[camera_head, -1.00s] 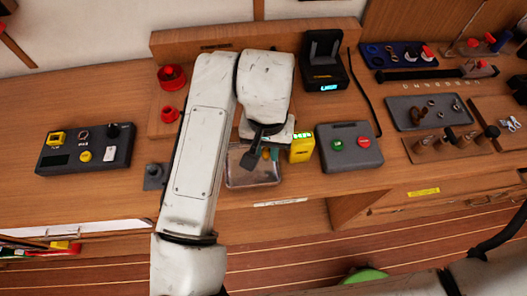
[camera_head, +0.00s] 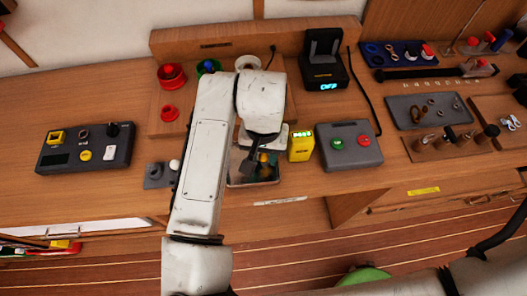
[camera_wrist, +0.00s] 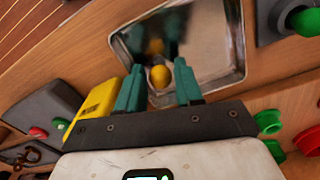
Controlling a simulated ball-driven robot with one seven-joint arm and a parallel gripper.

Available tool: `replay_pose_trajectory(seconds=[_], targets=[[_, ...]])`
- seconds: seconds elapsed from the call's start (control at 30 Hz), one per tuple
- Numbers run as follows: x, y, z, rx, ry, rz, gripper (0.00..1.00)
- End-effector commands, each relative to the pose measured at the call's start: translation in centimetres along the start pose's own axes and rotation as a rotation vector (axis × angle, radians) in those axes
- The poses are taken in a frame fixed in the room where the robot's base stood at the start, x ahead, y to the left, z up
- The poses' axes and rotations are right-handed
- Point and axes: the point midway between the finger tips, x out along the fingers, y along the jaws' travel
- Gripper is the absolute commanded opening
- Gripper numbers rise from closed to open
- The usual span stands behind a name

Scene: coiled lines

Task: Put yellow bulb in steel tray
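The steel tray (camera_head: 240,183) is a shallow shiny rectangle at the desk's front edge in the head view; my arm covers part of it. In the wrist view the tray (camera_wrist: 215,55) lies just beyond my fingertips. My gripper (camera_wrist: 160,80) has two teal fingers, with the yellow bulb (camera_wrist: 160,77) between their tips. The bulb appears held, above the tray floor, with its reflection a little apart from it. The bulb (camera_head: 263,158) also shows small beside my gripper (camera_head: 264,162) over the tray in the head view. Its lower end is hard to make out.
A yellow box (camera_head: 301,144) with a green display stands close right of the tray, then a grey box (camera_head: 348,148) with green and red buttons. Left of my arm are a small grey base with a pale knob (camera_head: 174,164) and a dark control panel (camera_head: 84,147).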

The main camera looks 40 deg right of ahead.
Motion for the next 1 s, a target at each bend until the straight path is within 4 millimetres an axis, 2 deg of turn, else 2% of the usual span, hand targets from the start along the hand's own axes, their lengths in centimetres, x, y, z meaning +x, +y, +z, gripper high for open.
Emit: replay_pose_trajectory(seconds=[0.23, 0.37, 0.8, 1.0], targets=[[-0.2, 0.0, 0.0, 0.0, 0.0, 0.0, 0.36], [-1.0, 0.0, 0.0, 0.001, 0.001, -0.001, 0.36], [-9.4, 0.0, -0.1, 0.003, 0.002, -0.002, 0.36], [-11.8, 0.0, 0.0, 0.002, 0.0, -0.001, 0.36]])
